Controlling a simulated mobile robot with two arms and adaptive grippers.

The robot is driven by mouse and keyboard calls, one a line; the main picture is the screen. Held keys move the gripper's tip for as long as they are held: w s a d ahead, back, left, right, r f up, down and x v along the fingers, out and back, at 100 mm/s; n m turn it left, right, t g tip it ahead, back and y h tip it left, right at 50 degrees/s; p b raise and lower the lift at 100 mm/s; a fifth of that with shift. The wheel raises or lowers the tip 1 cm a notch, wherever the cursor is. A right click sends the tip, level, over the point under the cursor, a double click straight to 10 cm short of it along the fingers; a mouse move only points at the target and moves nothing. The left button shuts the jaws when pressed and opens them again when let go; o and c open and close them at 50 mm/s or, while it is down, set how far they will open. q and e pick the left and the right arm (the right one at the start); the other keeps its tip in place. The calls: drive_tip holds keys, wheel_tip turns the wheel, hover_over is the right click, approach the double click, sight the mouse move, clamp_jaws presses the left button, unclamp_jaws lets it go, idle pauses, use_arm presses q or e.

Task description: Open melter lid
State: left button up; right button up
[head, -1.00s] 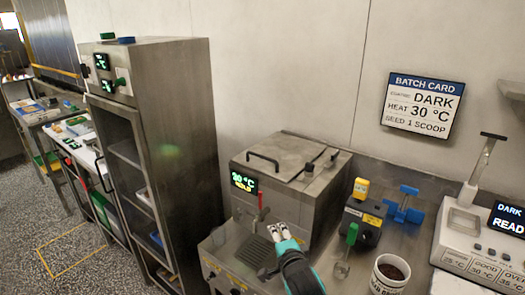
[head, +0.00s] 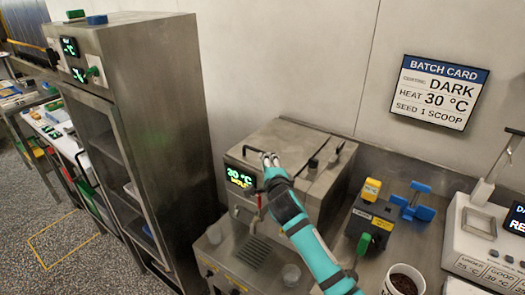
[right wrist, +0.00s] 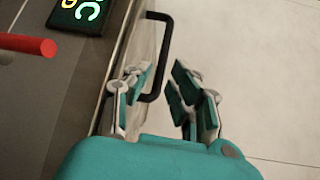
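The steel melter (head: 235,200) stands on the bench, with a green and yellow display (head: 239,177). Its flat steel lid (head: 287,146) is closed on top, with a dark bar handle (head: 256,153) near the front left. My right gripper (head: 270,160) is at this handle in the head view and hides part of it. In the right wrist view my right gripper (right wrist: 160,95) is open. The black handle (right wrist: 163,55) shows between its fingers there, nearer the left one; I cannot tell whether they touch. My left gripper is not in view.
A tall steel cabinet (head: 165,120) stands left of the melter. To the right are a dark device with a green handle (head: 371,222), a blue tool (head: 412,205), a cup of dark pieces (head: 403,283) and a white instrument (head: 475,235). A red rod (right wrist: 25,43) is near the display.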

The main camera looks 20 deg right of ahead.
drive_tip(key=w, duration=0.4)
drive_tip(key=shift+w+d+f, duration=0.15)
drive_tip(key=shift+w+d, duration=0.05)
drive_tip(key=shift+w+d+f+p, duration=0.1)
drive_tip(key=shift+w+p, duration=0.05)
drive_tip(key=shift+w, duration=0.3)
drive_tip(key=shift+w+d+f+p, duration=0.1)
drive_tip(key=shift+w+p, duration=0.05)
drive_tip(key=shift+w, duration=0.3)
drive_tip(key=shift+a, duration=0.1)
clamp_jaws()
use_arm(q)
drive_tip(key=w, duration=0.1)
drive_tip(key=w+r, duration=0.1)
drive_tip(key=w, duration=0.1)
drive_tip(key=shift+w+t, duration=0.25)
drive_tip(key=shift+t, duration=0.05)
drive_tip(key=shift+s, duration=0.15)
